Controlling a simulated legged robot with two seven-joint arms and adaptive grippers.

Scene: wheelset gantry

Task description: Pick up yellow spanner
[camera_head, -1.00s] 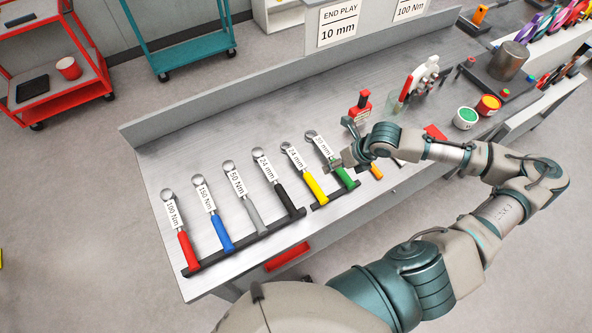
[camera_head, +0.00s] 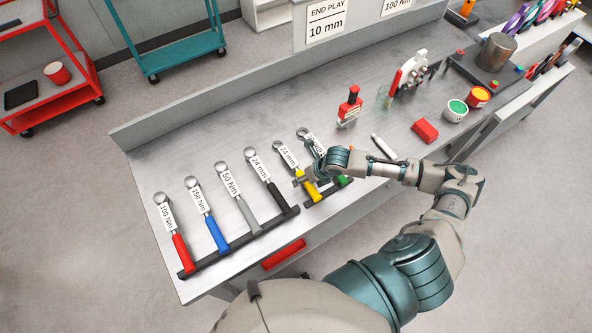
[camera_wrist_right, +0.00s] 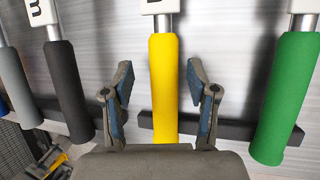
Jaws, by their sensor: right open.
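The yellow spanner (camera_head: 311,191) lies on the grey bench with its yellow handle on a short black rack and a "24 mm" label on its shaft. My right gripper (camera_head: 301,180) is over its handle. In the right wrist view, the yellow handle (camera_wrist_right: 164,85) runs between the two fingers of my right gripper (camera_wrist_right: 160,88), with a gap on each side. The fingers are open and hold nothing. My left gripper does not show.
The green-handled spanner (camera_wrist_right: 287,100) lies close on the right, and the black-handled tool (camera_wrist_right: 70,90) on the left. Grey, blue (camera_head: 216,233) and red (camera_head: 182,252) handled tools lie further left. A red block (camera_head: 425,131) and a white cylinder (camera_head: 384,146) lie behind the arm.

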